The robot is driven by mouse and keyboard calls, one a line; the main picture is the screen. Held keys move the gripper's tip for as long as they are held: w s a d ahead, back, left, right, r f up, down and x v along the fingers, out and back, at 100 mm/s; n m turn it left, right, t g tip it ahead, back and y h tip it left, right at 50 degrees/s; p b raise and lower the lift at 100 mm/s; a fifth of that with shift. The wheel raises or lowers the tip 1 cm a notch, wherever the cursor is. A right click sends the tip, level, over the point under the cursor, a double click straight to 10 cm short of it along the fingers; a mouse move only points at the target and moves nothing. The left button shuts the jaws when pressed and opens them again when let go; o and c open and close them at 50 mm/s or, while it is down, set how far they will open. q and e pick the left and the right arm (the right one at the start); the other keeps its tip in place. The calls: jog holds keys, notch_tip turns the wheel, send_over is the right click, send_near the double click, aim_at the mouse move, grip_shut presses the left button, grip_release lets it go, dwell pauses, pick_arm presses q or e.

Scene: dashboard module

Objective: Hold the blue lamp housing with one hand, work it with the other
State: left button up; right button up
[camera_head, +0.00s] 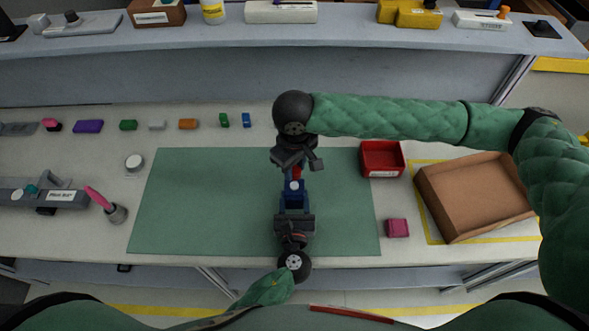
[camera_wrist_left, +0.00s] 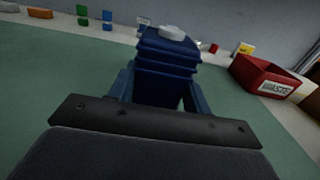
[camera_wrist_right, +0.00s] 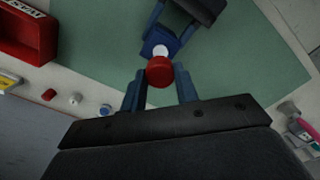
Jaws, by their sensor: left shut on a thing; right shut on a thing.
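The blue lamp housing (camera_head: 293,200) is over the front middle of the green mat (camera_head: 180,205). My left gripper (camera_head: 294,212) is shut on it from the front; the left wrist view shows the ribbed housing (camera_wrist_left: 166,65) between the fingers, with a round white piece (camera_wrist_left: 172,33) on top. My right gripper (camera_head: 296,168) is shut on a small round red part (camera_wrist_right: 160,71). In the right wrist view the red part partly overlaps the white piece (camera_wrist_right: 160,51). In the left wrist view no red shows on the white piece, so the red part appears apart from it.
A red bin (camera_head: 382,160) marked waste and a pink block (camera_head: 397,228) stand right of the mat. A cardboard box (camera_head: 475,197) stands further right. Several small coloured blocks line the back, including an orange one (camera_head: 188,124). A cup with a pink-handled tool (camera_head: 115,213) stands left.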

jog(key=shift+r, duration=0.3)
pick_arm(q)
jog(key=o, duration=1.4)
jog(key=shift+c, duration=0.2)
jog(key=s, duration=1.2)
